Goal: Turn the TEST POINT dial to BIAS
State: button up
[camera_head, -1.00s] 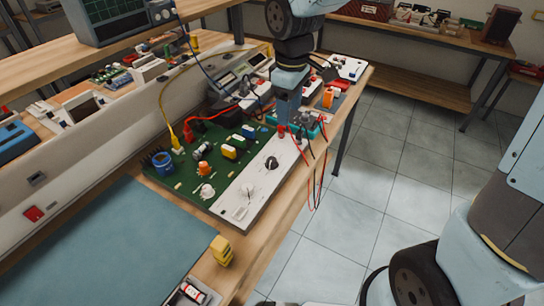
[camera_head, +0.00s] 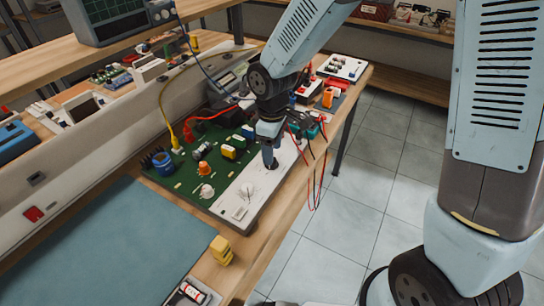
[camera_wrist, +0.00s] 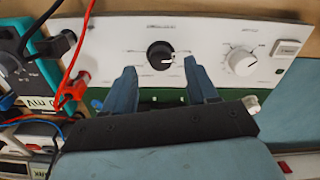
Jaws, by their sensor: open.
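The white panel strip (camera_head: 235,206) along the green board carries a black dial (camera_wrist: 160,55) and a white dial (camera_wrist: 241,62). Their printed labels are too small to read, so I cannot tell which is TEST POINT. The black dial has a light mark toward its right side. My gripper (camera_wrist: 159,72) is open, its blue fingers on either side of and just short of the black dial. In the head view my gripper (camera_head: 269,162) points down over the panel and mostly hides the black dial. The white dial also shows there (camera_head: 247,190).
The green circuit board (camera_head: 187,182) with several components lies left of the panel. Red and black leads (camera_head: 318,180) hang over the bench edge. A yellow block (camera_head: 221,250) stands near the front. The blue mat (camera_head: 110,245) is clear.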

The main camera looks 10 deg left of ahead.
jog(key=shift+f, duration=1.75)
jog(key=c, duration=1.1)
